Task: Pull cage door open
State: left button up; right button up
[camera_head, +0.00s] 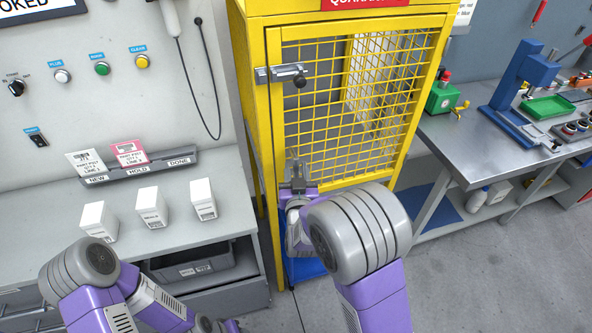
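The yellow cage (256,120) stands in the middle, with a wire-mesh door (340,110) on its front. The door looks closed or nearly so; I cannot tell if a small gap exists. A grey metal slide latch (288,73) with a dark knob sits at the door's upper left edge. My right gripper (298,176) is in front of the door's lower left part, below the latch. Its dark fingers point at the mesh, and my wrist hides much of them, so their opening and any contact are unclear. My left arm is low at the left; its fingers do not show clearly.
A grey bench (222,165) with several white boxes (151,207) and a card rack (140,165) stands left of the cage. A metal table (450,140) with a blue press (520,80) stands close at the right. Grey floor (490,270) is clear at the lower right.

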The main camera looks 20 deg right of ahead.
jog(key=shift+w+d, duration=0.1)
jog(key=shift+w, duration=0.3)
grip_shut()
